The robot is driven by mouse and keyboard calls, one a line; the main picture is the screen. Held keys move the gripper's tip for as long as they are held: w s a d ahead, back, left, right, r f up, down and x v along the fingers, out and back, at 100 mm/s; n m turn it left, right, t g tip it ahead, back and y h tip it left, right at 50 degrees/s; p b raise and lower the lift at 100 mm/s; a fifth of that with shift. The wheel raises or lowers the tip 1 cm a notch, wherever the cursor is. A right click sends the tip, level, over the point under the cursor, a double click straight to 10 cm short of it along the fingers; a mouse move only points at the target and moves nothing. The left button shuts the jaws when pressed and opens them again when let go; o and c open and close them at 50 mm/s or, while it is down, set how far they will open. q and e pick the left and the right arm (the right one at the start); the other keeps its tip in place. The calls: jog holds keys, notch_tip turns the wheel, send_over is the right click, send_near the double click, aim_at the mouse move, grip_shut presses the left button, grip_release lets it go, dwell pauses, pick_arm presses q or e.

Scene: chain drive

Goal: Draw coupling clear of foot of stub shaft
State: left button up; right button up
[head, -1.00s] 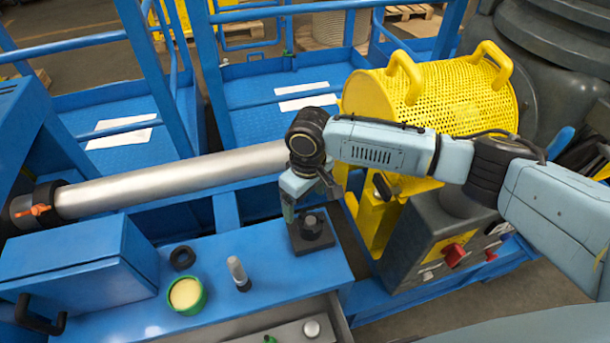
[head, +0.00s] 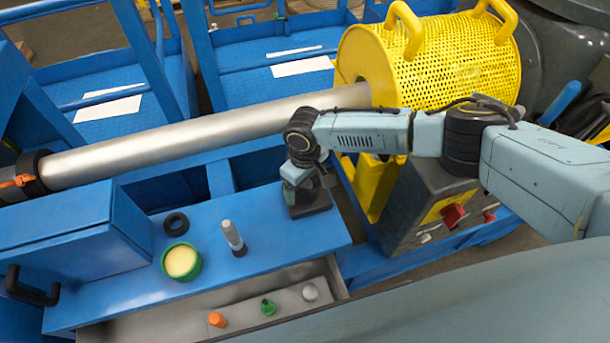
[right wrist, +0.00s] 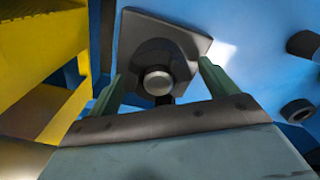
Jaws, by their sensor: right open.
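The stub shaft (right wrist: 157,80) shows its bright round end in the right wrist view. The dark coupling (right wrist: 152,56) sits around its foot, against a dark square base plate (right wrist: 187,33). In the head view the base plate (head: 318,206) lies on the blue bench, and my right gripper hides most of the shaft and coupling. My right gripper (head: 297,182) points down over them. In the wrist view its green fingers (right wrist: 161,73) are open, one on each side of the shaft end and coupling. Contact cannot be told. My left gripper is not in view.
On the bench are a black ring (head: 176,223), a green-rimmed yellow pot (head: 182,262) and a small upright pin (head: 232,238). A long steel shaft (head: 200,135) runs behind. A yellow mesh guard (head: 440,65) stands at right. An open drawer (head: 180,328) lies in front.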

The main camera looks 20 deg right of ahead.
jog(key=shift+f, duration=0.3)
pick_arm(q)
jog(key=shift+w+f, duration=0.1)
